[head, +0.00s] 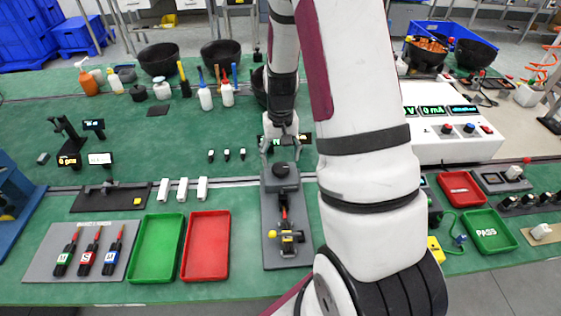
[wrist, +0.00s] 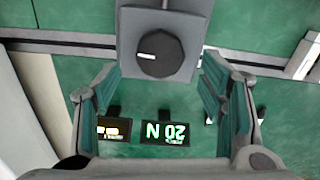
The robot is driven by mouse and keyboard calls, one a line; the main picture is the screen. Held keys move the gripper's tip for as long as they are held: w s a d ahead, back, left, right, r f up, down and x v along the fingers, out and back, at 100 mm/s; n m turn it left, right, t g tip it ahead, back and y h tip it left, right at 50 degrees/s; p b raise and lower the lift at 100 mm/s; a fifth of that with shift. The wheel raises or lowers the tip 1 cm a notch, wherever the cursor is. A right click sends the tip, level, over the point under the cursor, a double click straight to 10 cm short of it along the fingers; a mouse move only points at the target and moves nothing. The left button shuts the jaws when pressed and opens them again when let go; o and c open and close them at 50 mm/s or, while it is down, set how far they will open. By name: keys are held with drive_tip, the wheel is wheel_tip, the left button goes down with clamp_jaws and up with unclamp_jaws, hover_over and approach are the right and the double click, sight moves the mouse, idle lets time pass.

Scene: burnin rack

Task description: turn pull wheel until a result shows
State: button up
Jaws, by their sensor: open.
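The pull wheel appears to be the dark round knob (wrist: 160,52) with a white mark, on a grey block (wrist: 186,18) in the wrist view. In the head view the knob (head: 281,170) tops the far end of a grey fixture plate (head: 271,225). My gripper (head: 281,151) is open just behind and above it; in the wrist view its fingers (wrist: 158,78) are spread wide, apart from the knob, with nothing between them. A small display (wrist: 165,133) shows green upside-down characters like "20 N". A second display (wrist: 114,129) is partly hidden by my finger.
A green tray (head: 156,247) and a red tray (head: 205,246) lie left of the fixture, beside a grey mat with several screwdrivers (head: 95,250). A white power supply (head: 450,125) stands at right. My arm hides the bench right of the fixture.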

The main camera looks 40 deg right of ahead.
sight(281, 166)
wheel_tip(281, 166, up, 9)
idle(0.3)
idle(0.5)
